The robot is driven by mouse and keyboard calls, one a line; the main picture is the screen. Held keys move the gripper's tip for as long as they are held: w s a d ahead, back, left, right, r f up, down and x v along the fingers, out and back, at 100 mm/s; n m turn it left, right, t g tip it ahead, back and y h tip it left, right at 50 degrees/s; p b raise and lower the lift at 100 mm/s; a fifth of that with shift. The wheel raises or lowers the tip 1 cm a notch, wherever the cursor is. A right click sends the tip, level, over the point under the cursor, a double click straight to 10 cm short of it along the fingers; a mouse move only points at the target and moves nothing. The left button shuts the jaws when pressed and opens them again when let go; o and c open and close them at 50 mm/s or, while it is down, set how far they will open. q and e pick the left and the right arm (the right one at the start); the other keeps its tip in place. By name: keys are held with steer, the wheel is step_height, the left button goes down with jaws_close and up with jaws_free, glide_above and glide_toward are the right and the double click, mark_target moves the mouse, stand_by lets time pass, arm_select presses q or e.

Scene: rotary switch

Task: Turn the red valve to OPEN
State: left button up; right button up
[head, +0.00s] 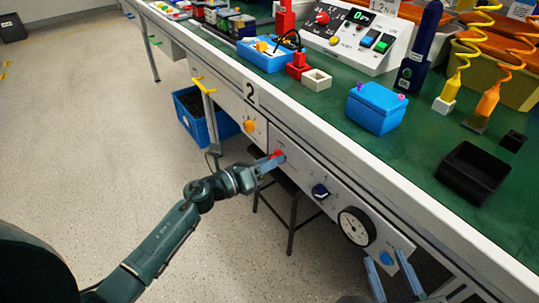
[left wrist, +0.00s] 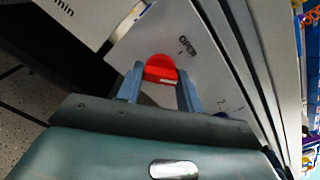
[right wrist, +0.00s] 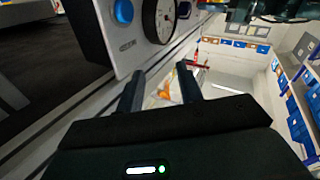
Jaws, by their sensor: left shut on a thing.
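The red valve (head: 279,153) is a round red knob on the grey front panel below the bench edge. In the left wrist view the red valve (left wrist: 160,69) shows a pale mark on its lower part, and the word OPEN (left wrist: 187,43) is printed on the panel beside it. My left gripper (head: 270,161) is shut on the valve, a finger on either side; it also shows in the left wrist view (left wrist: 158,88). My right gripper (head: 386,270) is open and empty at the panel's right end, near the blue button; it also shows in the right wrist view (right wrist: 160,88).
The panel also carries an orange knob (head: 250,126), a dark blue knob (head: 320,192), a round gauge (head: 356,227) and a blue button (head: 386,258). The green bench top (head: 430,130) above holds a blue box (head: 376,108) and a black tray (head: 472,173).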

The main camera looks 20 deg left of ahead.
arm_select(q)
steer(key=n+p, duration=0.5)
steer(key=n, duration=0.5)
steer(key=shift+r+n+p, duration=0.1)
steer(key=shift+n+p, duration=0.2)
steer(key=shift+p, duration=0.1)
arm_select(e)
steer(key=g, duration=0.1)
steer(key=d+m+g+h, duration=0.1)
steer(key=s+m+g+h, duration=0.1)
steer(key=g, duration=0.1)
steer(key=shift+s+d+r, duration=0.1)
steer(key=shift+d+r, duration=0.2)
steer(key=shift+r, duration=0.1)
arm_select(q)
steer(key=o, duration=1)
steer(key=shift+s, duration=0.1)
steer(key=p+v, duration=0.1)
steer(key=v, duration=1.2)
steer(key=shift+a+p, duration=0.1)
steer(key=shift+p, duration=0.25)
arm_select(e)
steer(key=shift+s+d+r+m, duration=0.15)
steer(key=shift+d+r+m, duration=0.1)
steer(key=shift+r, duration=0.15)
steer(key=shift+s+d+r+m, duration=0.1)
steer(key=shift+r+m, duration=0.15)
steer(key=shift+r, duration=0.15)
steer(key=shift+t, duration=0.3)
